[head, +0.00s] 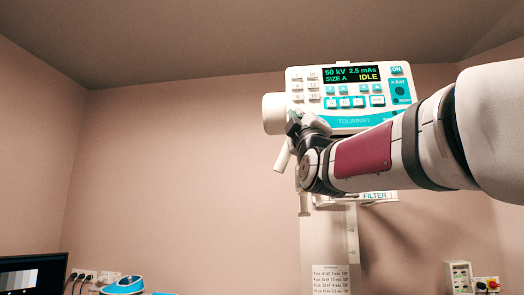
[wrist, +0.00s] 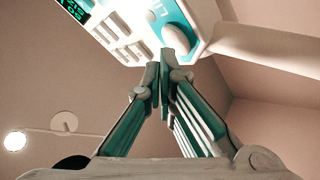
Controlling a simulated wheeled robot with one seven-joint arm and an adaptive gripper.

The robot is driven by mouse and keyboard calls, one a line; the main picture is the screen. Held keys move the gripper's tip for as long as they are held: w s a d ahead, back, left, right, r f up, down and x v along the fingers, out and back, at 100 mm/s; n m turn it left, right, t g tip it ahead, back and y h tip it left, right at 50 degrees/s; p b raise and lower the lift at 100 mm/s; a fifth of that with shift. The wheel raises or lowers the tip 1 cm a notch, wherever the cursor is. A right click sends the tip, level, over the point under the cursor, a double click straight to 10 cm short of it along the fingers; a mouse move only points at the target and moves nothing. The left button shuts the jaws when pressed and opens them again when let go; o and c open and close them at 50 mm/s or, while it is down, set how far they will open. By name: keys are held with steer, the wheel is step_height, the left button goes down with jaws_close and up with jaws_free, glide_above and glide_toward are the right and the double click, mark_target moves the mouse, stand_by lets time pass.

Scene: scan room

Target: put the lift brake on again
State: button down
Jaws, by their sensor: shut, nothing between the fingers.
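The X-ray unit (head: 345,97) stands at upper centre in the head view, with a lit display reading IDLE. Its keypad side shows upside down at the top of the wrist view (wrist: 118,38). There, a white rounded part (wrist: 176,40) sits on a teal patch with partly cut-off lettering; I cannot tell for sure whether it is the lift brake control. My gripper (wrist: 160,72) is shut and empty, its fingertips just below that part; contact is unclear. In the head view my gripper (head: 297,122) is at the unit's lower left corner, and my arm hides part of the unit's lower side.
A white bar (wrist: 268,45) runs right from the unit in the wrist view. Below the unit are a column (head: 326,240) and a FILTER label (head: 375,196). A monitor (head: 30,275) is at lower left, a wall box (head: 459,277) at lower right. Space left of the unit is clear.

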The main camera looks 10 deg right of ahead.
steer(key=shift+s+a, duration=0.1)
steer(key=shift+s, duration=0.2)
steer(key=s, duration=0.1)
steer(key=s+a, duration=0.1)
steer(key=s, duration=0.2)
steer(key=shift+s+a, duration=0.25)
steer(key=shift+s, duration=0.15)
stand_by(0.8)
